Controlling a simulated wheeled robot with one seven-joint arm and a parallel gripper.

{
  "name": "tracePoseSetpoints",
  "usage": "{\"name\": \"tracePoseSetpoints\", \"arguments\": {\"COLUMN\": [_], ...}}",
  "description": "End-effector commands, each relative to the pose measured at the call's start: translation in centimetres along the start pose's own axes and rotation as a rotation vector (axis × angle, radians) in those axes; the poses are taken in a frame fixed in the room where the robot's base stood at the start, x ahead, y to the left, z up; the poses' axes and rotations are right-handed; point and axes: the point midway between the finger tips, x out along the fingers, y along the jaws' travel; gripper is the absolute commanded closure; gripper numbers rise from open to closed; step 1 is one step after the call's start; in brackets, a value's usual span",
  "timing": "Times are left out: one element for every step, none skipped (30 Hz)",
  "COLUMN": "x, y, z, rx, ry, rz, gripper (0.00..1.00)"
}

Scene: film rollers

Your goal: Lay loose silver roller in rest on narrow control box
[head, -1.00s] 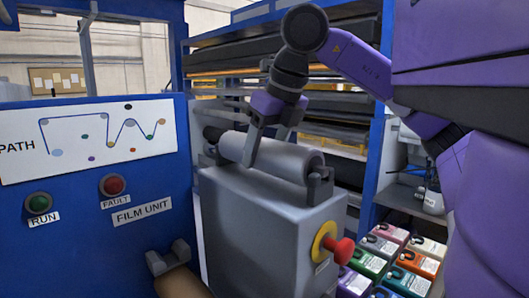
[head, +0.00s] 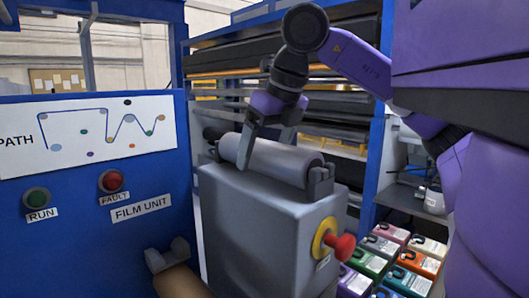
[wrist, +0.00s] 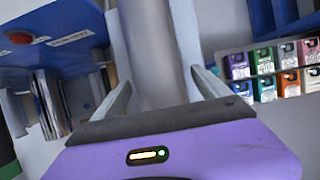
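The silver roller (head: 282,160) lies lengthwise along the top of the narrow grey control box (head: 250,215). Its right end meets the dark bracket of the rest (head: 320,182); whether it is fully seated there is unclear. My gripper (head: 246,150) points down over the roller's left half, with one finger in front of it. In the wrist view the roller (wrist: 150,50) runs between the two fingers, close to both. Whether the fingers press on it cannot be told. The far finger is hidden in the head view.
A red knob on a yellow ring (head: 340,247) sticks out of the box's right side. The blue film unit panel (head: 90,230) stands at left. An empty-looking bracket (head: 167,255) is at the lower front. Coloured packs (head: 400,265) lie at lower right; shelves stand behind.

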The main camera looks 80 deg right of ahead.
Motion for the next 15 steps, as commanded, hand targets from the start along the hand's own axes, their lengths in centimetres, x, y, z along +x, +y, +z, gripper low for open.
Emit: {"name": "tracePoseSetpoints", "arguments": {"x": [0.0,0.0,0.0,0.1,0.1,0.0,-0.1,-0.2,-0.6,-0.9,-1.3,-1.9,-2.4,-2.9,-3.6], "y": [0.0,0.0,0.0,0.0,0.0,0.0,0.0,0.0,0.0,0.0,0.0,0.0,0.0,0.0,-0.1], "z": [0.0,0.0,0.0,-0.1,-0.1,-0.1,-0.1,-0.1,0.0,0.0,0.0,0.0,0.0,0.0,0.0], "rx": [0.000,0.000,0.000,0.000,0.000,0.000,0.000,0.000,0.000,0.001,0.001,0.000,0.000,0.001,0.001], "ry": [0.001,0.001,0.001,0.003,0.003,0.003,0.002,0.002,0.001,0.001,0.000,-0.001,-0.001,-0.001,0.000], "rz": [0.000,0.000,0.000,0.000,0.000,0.000,0.000,0.000,0.000,0.000,-0.002,-0.002,-0.002,-0.002,-0.003], "gripper": [0.14,0.14,0.14,0.14,0.14,0.14,0.14,0.14,0.14,0.14,0.14,0.14,0.14,0.14,0.14]}}
